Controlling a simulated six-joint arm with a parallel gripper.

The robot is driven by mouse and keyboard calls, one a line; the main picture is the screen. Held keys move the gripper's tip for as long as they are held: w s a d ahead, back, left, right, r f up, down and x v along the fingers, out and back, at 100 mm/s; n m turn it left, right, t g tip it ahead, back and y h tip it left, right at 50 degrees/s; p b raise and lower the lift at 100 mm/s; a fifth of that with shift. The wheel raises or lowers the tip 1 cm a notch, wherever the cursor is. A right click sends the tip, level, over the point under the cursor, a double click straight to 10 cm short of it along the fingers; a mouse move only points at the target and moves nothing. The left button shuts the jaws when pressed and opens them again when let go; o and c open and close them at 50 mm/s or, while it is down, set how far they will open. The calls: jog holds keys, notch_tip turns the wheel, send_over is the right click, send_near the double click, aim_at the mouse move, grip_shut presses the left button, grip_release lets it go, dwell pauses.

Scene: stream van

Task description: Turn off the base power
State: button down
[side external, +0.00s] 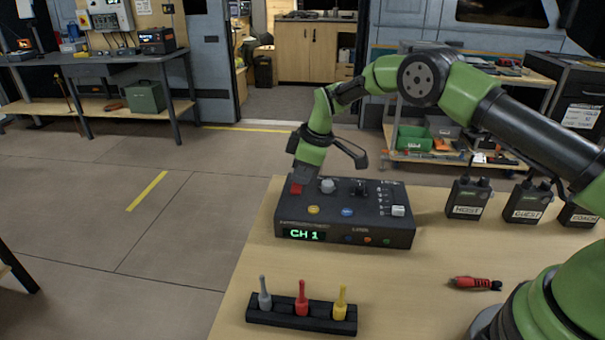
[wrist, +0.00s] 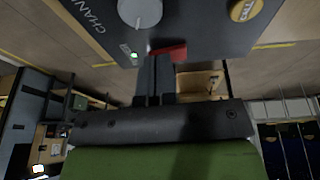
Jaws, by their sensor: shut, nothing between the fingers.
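The black base unit (side external: 345,238) sits on the wooden table, its front display (side external: 304,234) lit green with "CH 1". A red switch (side external: 296,189) is at its far left corner; it also shows in the wrist view (wrist: 169,52). My gripper (side external: 302,179) is shut and empty, pointing down right at the red switch. In the wrist view its fingertips (wrist: 153,56) overlap the left part of the switch. I cannot tell whether they touch it or which way it is set. A small light (wrist: 134,55) glows beside it.
A grey knob (side external: 328,186), a yellow button (side external: 313,210) and a blue button (side external: 347,212) are close by on the unit. Belt packs (side external: 468,198) stand at right. A red connector (side external: 474,283) and a rack (side external: 300,318) with three coloured pegs are in front.

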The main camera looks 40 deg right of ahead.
jog(key=shift+f, duration=0.2)
jog(key=shift+w+d+f, duration=0.15)
jog(key=shift+f, duration=0.15)
jog(key=shift+s+a+r, duration=0.15)
jog(key=shift+s+a, duration=0.5)
jog(key=shift+r, duration=0.1)
jog(key=shift+r, duration=0.3)
jog(key=a+v, duration=0.1)
jog(key=v, duration=1.2)
jog(key=shift+w+r, duration=0.25)
